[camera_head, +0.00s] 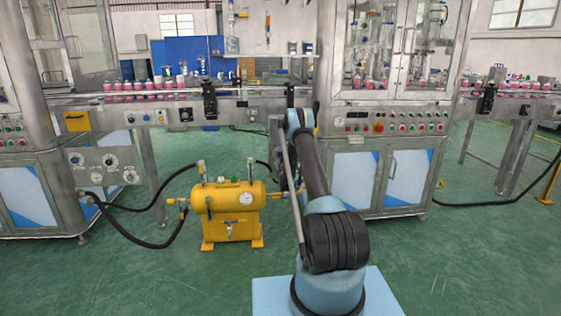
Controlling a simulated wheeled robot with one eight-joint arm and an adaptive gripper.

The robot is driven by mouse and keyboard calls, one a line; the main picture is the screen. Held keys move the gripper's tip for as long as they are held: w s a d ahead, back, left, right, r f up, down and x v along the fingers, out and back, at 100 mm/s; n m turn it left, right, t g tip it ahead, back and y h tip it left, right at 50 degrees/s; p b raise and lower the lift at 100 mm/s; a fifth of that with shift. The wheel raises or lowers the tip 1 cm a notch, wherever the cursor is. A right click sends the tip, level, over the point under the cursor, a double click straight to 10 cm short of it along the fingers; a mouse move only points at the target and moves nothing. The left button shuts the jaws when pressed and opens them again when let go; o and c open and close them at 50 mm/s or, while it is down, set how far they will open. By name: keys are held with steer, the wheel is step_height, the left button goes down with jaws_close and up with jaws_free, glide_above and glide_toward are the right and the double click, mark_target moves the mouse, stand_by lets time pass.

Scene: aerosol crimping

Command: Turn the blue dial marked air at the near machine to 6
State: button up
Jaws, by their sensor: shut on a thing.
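My arm reaches up and forward to the left front corner of the right machine (361,164). My gripper (285,180) shows only as dark parts low beside the forearm, mostly hidden behind it. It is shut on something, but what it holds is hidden. The blue dial marked air cannot be made out at that spot. The left machine (25,195) has a side panel (103,168) with several small round dials and gauges. Their marks are too small to read.
A yellow tank (228,199) with a gauge and valves stands on the green floor left of my arm. Black hoses (160,243) run from it to the left machine. A conveyor with pink-and-white cans (170,88) links the machines. The front floor is clear.

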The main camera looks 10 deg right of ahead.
steer(key=shift+a+n, duration=0.25)
steer(key=shift+n, duration=0.55)
steer(key=o, duration=1.1)
steer(key=shift+c, duration=0.2)
steer(key=shift+d, duration=0.1)
steer(key=s, duration=1.2)
